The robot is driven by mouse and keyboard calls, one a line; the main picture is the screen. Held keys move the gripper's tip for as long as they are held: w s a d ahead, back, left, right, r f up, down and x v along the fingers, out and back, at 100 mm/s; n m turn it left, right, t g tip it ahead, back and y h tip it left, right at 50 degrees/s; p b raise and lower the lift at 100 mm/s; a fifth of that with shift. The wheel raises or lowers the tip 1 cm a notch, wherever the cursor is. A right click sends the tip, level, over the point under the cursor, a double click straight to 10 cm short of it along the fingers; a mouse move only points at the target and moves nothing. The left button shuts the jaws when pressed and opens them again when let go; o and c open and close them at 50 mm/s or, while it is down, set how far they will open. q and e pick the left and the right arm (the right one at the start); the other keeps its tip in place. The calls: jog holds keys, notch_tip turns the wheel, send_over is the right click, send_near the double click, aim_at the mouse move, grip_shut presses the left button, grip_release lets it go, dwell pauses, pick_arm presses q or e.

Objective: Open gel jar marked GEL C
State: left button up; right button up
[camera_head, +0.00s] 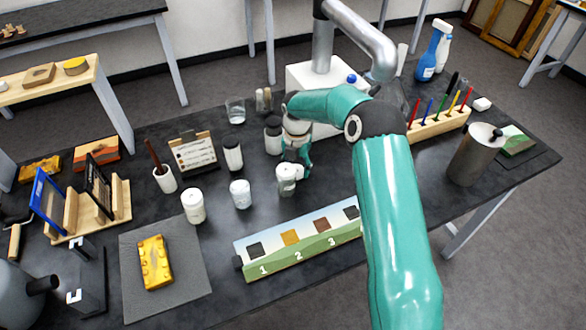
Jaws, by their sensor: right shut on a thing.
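Three small white jars stand in a slanting row on the dark bench: a left jar (193,207), a middle jar (240,195) and a right jar (286,182). Their labels are too small to read, so I cannot tell which is marked GEL C. The left and middle jars have their lids on. My right gripper (291,166) points down and is shut at the top of the right jar. Its fingers partly hide that jar, and I cannot tell whether the lid has turned. My left gripper is not in view.
A numbered sample strip (297,262) lies in front of the jars. A gilt fragment (155,263) rests on a grey mat (192,300) at left. Dark-labelled bottles (233,153) and a glass beaker (236,112) stand behind. A steel canister (473,158) stands at right.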

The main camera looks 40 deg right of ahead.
jog(key=shift+f, duration=0.1)
jog(key=o, duration=1.3)
notch_tip(320, 180, up, 12)
jog(key=shift+r+b, duration=0.15)
jog(key=shift+b, duration=0.5)
